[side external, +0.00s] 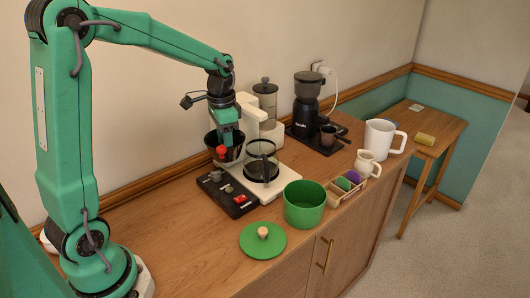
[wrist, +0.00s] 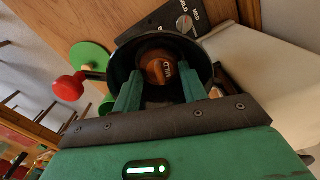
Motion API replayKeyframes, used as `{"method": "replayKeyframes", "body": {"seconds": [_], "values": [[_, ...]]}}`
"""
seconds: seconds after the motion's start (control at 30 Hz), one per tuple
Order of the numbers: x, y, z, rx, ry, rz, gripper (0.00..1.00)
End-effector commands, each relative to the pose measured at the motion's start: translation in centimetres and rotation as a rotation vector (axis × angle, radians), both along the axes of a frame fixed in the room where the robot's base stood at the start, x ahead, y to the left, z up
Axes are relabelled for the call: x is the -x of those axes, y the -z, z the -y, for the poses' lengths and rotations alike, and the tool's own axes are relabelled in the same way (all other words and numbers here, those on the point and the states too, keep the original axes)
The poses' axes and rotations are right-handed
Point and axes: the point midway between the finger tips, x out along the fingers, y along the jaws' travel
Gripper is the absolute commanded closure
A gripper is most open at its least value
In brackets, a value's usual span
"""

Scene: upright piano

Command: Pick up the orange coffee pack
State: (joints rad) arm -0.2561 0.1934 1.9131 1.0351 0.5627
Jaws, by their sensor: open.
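In the wrist view a round brown-orange pack (wrist: 158,66) with pale lettering lies inside a black round basket (wrist: 205,60), and it looks like the orange coffee pack. My gripper (wrist: 160,76) is open, with its two green fingers reaching into the basket, one toward each side of the pack. I cannot tell whether they touch it. In the side view my gripper (side external: 228,143) points down into the black basket (side external: 211,141) of the white coffee maker (side external: 250,110). The basket wall and my gripper hide the pack there.
A red-knobbed handle (wrist: 68,88) sticks out from the basket. The glass carafe (side external: 262,149) and a black control panel (side external: 226,193) are below. A green pot (side external: 304,210), its lid (side external: 263,247) and a wooden tray (side external: 334,197) with green and purple packs stand nearby. The counter's left is clear.

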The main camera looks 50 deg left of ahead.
Motion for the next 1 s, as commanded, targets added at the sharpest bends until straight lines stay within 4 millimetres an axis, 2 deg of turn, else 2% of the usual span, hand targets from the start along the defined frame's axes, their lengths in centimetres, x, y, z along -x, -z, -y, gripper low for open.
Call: {"method": "replayKeyframes", "body": {"seconds": [0.13, 0.27, 0.3, 0.7, 0.73, 0.77, 1.0], "values": [[0.0, 0.0, 0.0, 0.0, 0.0, 0.0, 0.58], [0.0, 0.0, 0.0, 0.0, 0.0, 0.0, 0.83], [0.0, 0.0, 0.0, 0.0, 0.0, 0.0, 0.85], [0.0, -0.1, 0.0, 0.0, 0.0, 0.0, 0.86], [0.0, -0.2, 0.0, 0.0, 0.0, 0.0, 0.98], [0.0, -0.2, 0.0, 0.0, 0.0, 0.0, 1.0], [-0.1, -2.1, 0.0, -0.001, 0.0, 0.003, 1.0]]}}
